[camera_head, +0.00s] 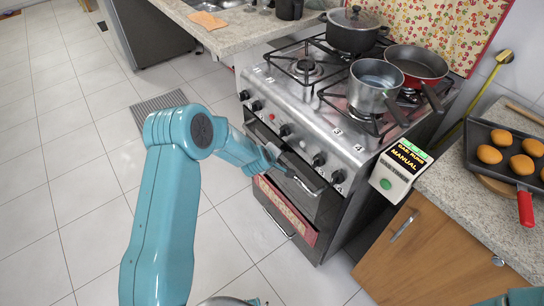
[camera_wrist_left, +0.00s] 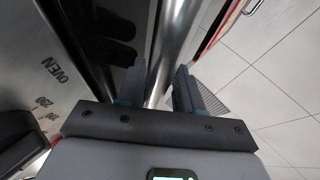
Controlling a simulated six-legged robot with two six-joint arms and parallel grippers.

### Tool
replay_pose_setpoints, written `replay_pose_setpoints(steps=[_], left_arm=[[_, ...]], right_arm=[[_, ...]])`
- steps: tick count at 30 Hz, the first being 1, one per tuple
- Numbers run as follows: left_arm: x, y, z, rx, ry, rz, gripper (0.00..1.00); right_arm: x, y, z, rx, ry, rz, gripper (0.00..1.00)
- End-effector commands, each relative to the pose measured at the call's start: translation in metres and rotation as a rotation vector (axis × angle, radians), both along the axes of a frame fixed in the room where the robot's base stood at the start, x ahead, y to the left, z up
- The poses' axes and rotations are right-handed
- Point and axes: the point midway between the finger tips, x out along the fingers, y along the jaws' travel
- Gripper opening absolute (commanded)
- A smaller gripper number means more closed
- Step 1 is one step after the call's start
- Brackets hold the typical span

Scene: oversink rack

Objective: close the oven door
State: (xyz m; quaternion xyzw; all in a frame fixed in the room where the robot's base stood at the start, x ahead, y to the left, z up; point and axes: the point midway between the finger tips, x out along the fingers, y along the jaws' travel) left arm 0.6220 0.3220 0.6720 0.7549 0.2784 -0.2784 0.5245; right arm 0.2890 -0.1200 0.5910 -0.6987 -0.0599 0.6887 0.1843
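The oven door (camera_head: 309,202) is the dark front panel of the steel stove, below the knobs. It looks upright and close to the stove front; I cannot tell whether a small gap remains. Its silver handle bar (camera_head: 304,180) runs along the top edge and also shows in the left wrist view (camera_wrist_left: 176,38). My left gripper (camera_head: 279,158) is at the handle. In the left wrist view its two fingers (camera_wrist_left: 160,88) stand apart, one on each side of the bar, with small gaps visible. My right gripper is not in view.
Pots and a red pan (camera_head: 417,62) stand on the stove top (camera_head: 285,88). A red panel (camera_head: 286,208) and a lower handle (camera_head: 273,222) are below the door. A wooden cabinet (camera_head: 415,255) stands at right. The tiled floor (camera_head: 60,160) at left is clear.

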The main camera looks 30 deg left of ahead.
Motion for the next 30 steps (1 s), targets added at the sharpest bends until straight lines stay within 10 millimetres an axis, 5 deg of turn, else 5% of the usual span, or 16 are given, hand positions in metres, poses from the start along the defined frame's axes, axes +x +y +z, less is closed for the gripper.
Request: replay_pose_setpoints(steps=[5, 18, 30], left_arm=[[-0.006, -0.006, 0.022, 0.001, -0.023, -0.001, 0.44], [-0.088, -0.018, 0.097, 0.002, -0.011, 0.000, 0.44], [-0.114, -0.021, 0.118, 0.000, -0.003, 0.000, 0.44]], right_arm=[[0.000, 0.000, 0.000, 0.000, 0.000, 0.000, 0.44], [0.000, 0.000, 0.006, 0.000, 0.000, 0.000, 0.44], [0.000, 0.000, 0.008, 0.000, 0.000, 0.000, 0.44]])
